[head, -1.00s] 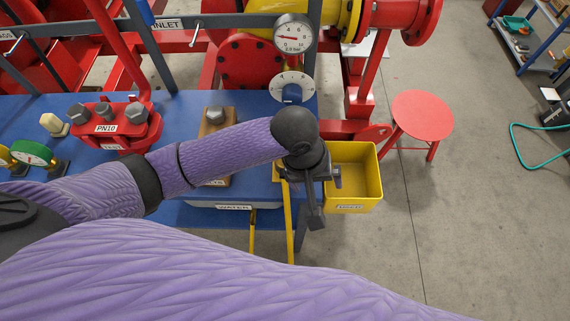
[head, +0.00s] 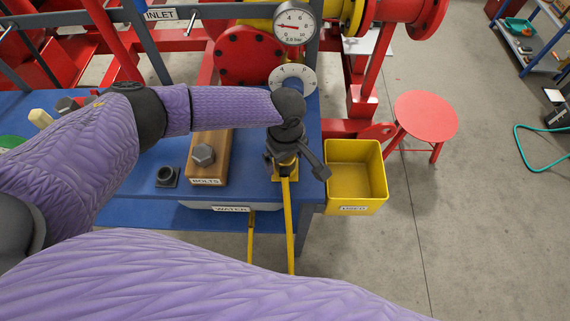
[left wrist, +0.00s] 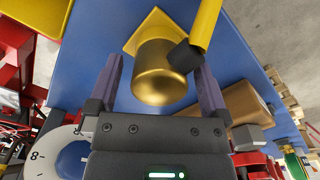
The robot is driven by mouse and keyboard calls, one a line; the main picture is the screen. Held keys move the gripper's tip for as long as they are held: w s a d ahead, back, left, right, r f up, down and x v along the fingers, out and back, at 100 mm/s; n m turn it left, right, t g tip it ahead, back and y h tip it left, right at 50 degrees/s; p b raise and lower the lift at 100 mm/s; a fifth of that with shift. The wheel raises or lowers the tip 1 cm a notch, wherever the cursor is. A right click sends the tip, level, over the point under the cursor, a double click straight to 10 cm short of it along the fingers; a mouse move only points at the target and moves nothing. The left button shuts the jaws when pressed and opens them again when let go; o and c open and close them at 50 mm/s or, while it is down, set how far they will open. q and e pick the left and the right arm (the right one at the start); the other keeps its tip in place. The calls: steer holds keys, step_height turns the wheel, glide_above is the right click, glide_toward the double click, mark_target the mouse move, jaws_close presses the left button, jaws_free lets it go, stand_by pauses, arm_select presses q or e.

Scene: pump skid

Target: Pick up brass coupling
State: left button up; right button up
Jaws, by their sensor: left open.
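The brass coupling (left wrist: 160,75) is a gold cylinder standing on a yellow square pad (left wrist: 140,38) on the blue bench top. In the head view it is mostly hidden under my left gripper (head: 288,160), at the bench's front right corner. In the left wrist view the open fingers of my left gripper (left wrist: 158,92) lie to either side of the coupling. I cannot tell whether they touch it. A yellow bar (left wrist: 206,22) with a dark end crosses close to the coupling's right side. My right gripper is not in view.
A wooden bolts block (head: 212,145) with a grey bolt stands left of the gripper, with a small black fitting (head: 167,177) beside it. A yellow bin (head: 355,175) hangs at the bench's right end. Gauge dials (head: 294,22) rise behind.

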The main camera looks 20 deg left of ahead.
arm_select(q)
steer(key=shift+c, duration=0.3)
steer(key=shift+r, duration=0.1)
jaws_close()
step_height(320, 180, up, 9)
steer(key=p, duration=0.3)
steer(key=shift+r+p, duration=0.15)
steer(key=shift+p, duration=0.25)
steer(key=shift+r, duration=0.4)
